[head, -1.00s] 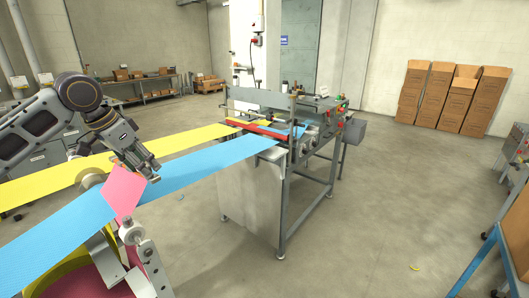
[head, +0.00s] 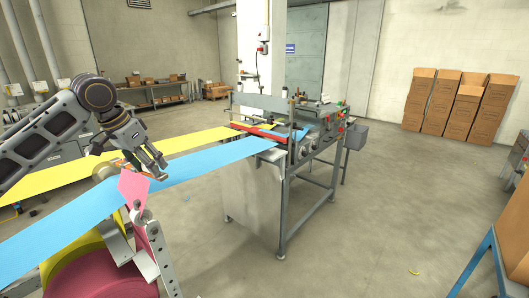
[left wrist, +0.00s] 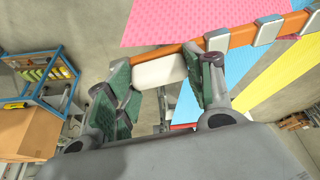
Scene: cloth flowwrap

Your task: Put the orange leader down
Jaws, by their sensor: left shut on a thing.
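The orange leader (left wrist: 243,37) is a thin orange bar with metal clips, seen across the top of the left wrist view. A pink textured web (left wrist: 180,18) hangs from it; in the head view this pink web (head: 132,187) shows beside the blue web. My left gripper (head: 156,170) is shut on the leader, above the blue web. In the left wrist view its green-padded fingers (left wrist: 163,82) lie at the bar's left part, with a white block between them. The exact contact is partly hidden. My right gripper is in neither view.
A blue web (head: 210,160) and a yellow web (head: 190,142) run to the grey machine (head: 290,130). A holed metal bracket (head: 152,245) and a dark pink roll (head: 100,278) stand close below the gripper. Open floor lies right of the machine.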

